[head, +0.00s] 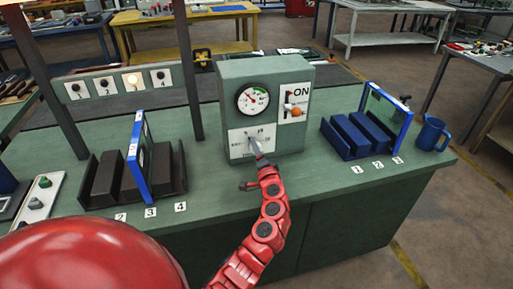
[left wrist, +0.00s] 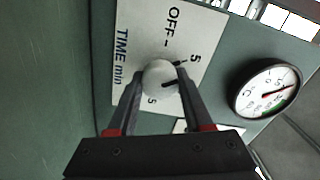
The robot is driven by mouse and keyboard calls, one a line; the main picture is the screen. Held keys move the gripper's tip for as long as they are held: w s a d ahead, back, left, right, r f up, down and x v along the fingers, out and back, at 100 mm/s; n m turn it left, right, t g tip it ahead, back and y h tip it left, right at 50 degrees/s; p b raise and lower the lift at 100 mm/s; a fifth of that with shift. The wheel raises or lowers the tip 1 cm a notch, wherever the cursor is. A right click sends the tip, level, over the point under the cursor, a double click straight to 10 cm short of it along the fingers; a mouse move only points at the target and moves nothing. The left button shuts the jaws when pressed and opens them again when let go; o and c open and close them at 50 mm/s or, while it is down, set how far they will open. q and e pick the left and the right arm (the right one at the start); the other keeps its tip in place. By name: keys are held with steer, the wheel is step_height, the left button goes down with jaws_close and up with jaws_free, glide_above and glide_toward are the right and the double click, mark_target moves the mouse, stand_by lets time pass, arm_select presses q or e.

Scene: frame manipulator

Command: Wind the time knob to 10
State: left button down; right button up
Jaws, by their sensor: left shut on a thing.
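The time knob (left wrist: 158,78) is round and pale, with a dark pointer mark, on a white plate (left wrist: 133,30) reading "TIME min", "OFF" and 5. The plate is on the front of a grey-green box (head: 231,82) in the head view. My left gripper (left wrist: 161,76) is shut on the knob, one finger on each side. In the head view the left gripper (head: 256,148) reaches the plate from below and largely hides the knob. The pointer lies on the side near the 5, but its exact reading is unclear. My right gripper is not in view.
A round gauge (head: 253,100) and an ON switch with an orange lever (head: 292,109) sit above and beside the plate. Dark racks with a blue frame (head: 137,165) stand left, blue racks (head: 352,136) and a blue mug (head: 430,133) right.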

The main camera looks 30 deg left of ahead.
arm_select(q)
steer(key=m+p, duration=0.3)
steer(key=m, duration=0.3)
steer(key=shift+r+m, duration=0.1)
steer(key=shift+m, duration=0.2)
steer(key=m+p, duration=0.2)
steer(key=m, duration=0.3)
steer(key=shift+f+m+p, duration=0.2)
steer(key=shift+m+p, duration=0.2)
steer(key=shift+m, duration=0.1)
steer(key=shift+f, duration=0.1)
steer(key=shift+c, duration=1.5)
jaws_free()
